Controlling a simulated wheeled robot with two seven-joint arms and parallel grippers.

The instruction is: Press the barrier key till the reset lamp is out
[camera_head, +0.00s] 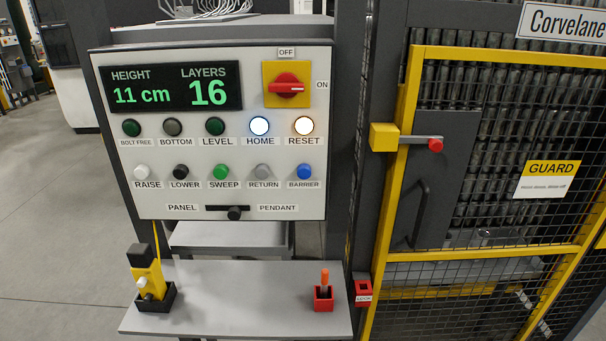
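The control panel (260,198) faces me on the left half of the head view. The blue barrier key (304,172) is at the right end of the lower button row, labelled BARRIER. The reset lamp (304,126) above it glows white. The HOME lamp (259,126) beside it also glows white. The BOLT FREE, BOTTOM and LEVEL lamps are dark. The display (170,86) reads height 11 cm and layers 16. Neither of my grippers shows in this view.
A shelf (235,320) under the panel holds a yellow and black pendant (147,275) and a red holder (323,298) with an orange-topped item. A yellow-framed mesh guard door (480,255) stands at the right. The red rotary switch (287,87) is at the panel's top right.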

